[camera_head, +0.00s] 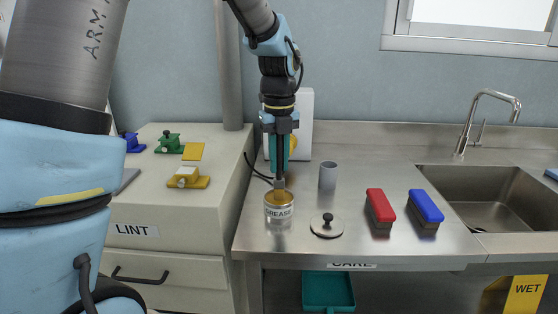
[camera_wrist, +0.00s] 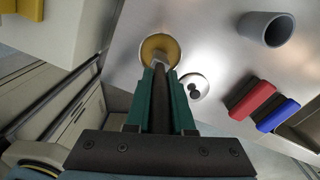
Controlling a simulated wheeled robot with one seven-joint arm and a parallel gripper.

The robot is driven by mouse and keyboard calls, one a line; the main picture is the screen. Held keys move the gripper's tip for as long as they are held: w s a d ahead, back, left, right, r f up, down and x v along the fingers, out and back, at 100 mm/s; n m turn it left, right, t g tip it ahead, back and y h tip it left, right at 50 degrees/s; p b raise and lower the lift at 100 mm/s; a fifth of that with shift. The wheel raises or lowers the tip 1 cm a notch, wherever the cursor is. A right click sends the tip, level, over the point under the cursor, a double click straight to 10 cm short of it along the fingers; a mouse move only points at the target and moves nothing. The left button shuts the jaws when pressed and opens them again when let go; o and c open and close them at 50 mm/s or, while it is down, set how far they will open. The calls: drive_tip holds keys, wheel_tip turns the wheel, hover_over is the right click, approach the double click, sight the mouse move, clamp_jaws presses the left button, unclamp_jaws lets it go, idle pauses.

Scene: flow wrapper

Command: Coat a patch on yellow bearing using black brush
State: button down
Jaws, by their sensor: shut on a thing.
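My gripper (camera_head: 279,152) is shut on the black brush (camera_head: 280,172), which points straight down. In the wrist view the teal fingers of my gripper (camera_wrist: 160,85) close around the dark handle of the brush (camera_wrist: 160,112). The brush's lower end is at the mouth of the jar labelled GREASE (camera_head: 279,212); its bristle tip cannot be made out clearly. The jar's tan contents also show in the wrist view (camera_wrist: 160,45). The yellow bearing (camera_head: 187,178), a yellow-based block with a paler top, sits on the LINT cabinet to the left, apart from my gripper.
A knobbed lid (camera_head: 326,226) lies right of the jar. A grey cup (camera_head: 327,175), a red brush (camera_head: 380,208) and a blue brush (camera_head: 427,206) stand farther right, before the sink (camera_head: 490,195). Green (camera_head: 168,143) and blue (camera_head: 131,142) blocks share the cabinet top (camera_head: 150,200).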

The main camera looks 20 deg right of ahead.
sight(279, 179)
wheel_tip(279, 179, up, 7)
drive_tip(key=p, duration=0.6)
idle(0.3)
drive_tip(key=shift+f, duration=0.15)
idle(0.4)
